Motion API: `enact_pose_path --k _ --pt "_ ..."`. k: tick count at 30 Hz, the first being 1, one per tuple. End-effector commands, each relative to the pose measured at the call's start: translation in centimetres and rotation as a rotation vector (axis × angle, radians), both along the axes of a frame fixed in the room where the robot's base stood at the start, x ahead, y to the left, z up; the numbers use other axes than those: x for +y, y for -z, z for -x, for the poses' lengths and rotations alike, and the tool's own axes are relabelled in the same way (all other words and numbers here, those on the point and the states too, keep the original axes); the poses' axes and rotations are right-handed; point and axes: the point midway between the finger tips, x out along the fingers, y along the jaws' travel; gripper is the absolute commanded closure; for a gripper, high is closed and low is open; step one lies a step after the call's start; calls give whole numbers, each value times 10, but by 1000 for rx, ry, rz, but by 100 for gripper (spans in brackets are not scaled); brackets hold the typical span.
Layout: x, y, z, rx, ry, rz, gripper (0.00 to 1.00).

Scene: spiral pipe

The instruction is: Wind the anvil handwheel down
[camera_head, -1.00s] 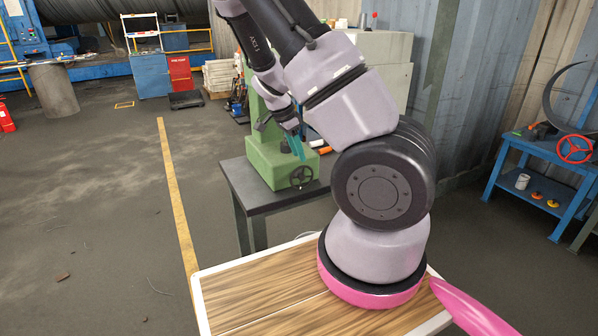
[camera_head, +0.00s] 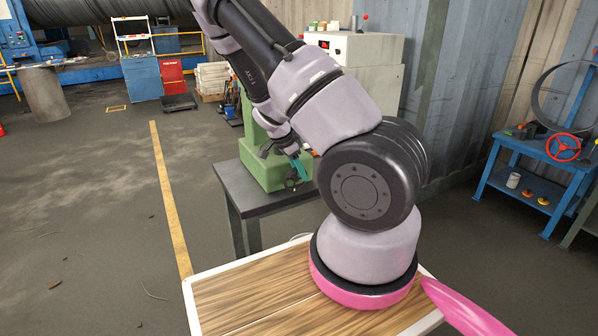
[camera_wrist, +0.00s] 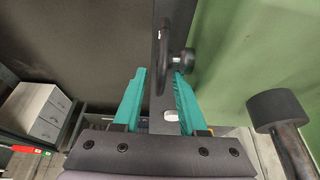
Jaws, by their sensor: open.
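The green tester (camera_head: 268,172) stands on a dark bench in the head view. Its dark handwheel (camera_head: 291,182) is on the lower front and partly hidden by my gripper (camera_head: 298,163), which is right at it. In the wrist view the handwheel (camera_wrist: 164,48) shows nearly edge-on as a dark curved rim, with a dark round knob beside it on the right. My gripper (camera_wrist: 159,76) is open there, its two teal fingers pointing at the wheel. The rim lines up with the gap between the fingertips. I cannot tell whether it touches either finger.
A dark cylinder on a grey stem (camera_wrist: 275,110) stands right of the fingers in the wrist view. The dark bench (camera_head: 238,190) supports the tester. A blue cart (camera_head: 545,150) with a red wheel is at the right. Open floor lies to the left.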

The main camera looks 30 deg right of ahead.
Motion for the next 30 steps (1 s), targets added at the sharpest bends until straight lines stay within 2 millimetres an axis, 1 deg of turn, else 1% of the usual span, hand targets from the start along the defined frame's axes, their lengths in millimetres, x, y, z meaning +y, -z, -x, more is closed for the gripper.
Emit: enact_pose_path --k 2,5,6,14,20,30 --pt "0 0 0 0 0 0 59" --pt "0 0 0 0 0 0 93" --pt "0 0 0 0 0 0 100" --pt "1 0 0 1 -2 6 100" --pt "3 0 0 1 -6 56 100" --pt "10 -2 0 -7 -11 272 100"
